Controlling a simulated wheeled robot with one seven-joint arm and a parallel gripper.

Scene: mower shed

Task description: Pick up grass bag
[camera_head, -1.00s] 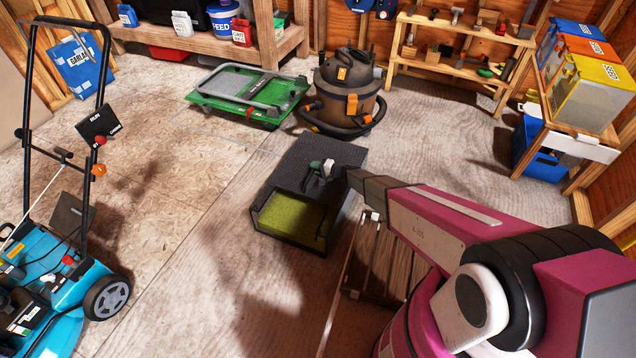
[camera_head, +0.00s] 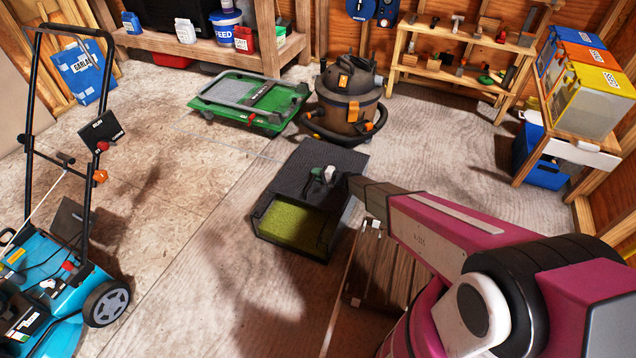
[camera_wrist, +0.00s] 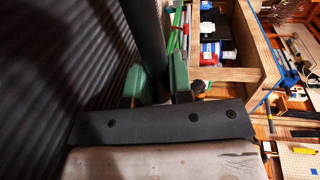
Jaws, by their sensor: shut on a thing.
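The grass bag (camera_head: 262,209) is a dark grey box with a ribbed top and an open front. Green clippings show inside it. It is level, at or close above the floor in the middle of the head view; I cannot tell whether it touches. My gripper (camera_head: 322,174) reaches in from the right over its top. In the wrist view, the green fingers of my gripper (camera_wrist: 160,88) are closed around a dark bar, the bag's handle (camera_wrist: 148,35). The bag's ribbed dark surface (camera_wrist: 80,50) fills the left side there.
A blue mower (camera_head: 50,290) with a tall handle stands at left. A green folded cart (camera_head: 250,105) and a shop vacuum (camera_head: 345,100) are behind the bag. A slatted wooden piece (camera_head: 385,265) lies right of the bag, under my arm. Floor at left of the bag is clear.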

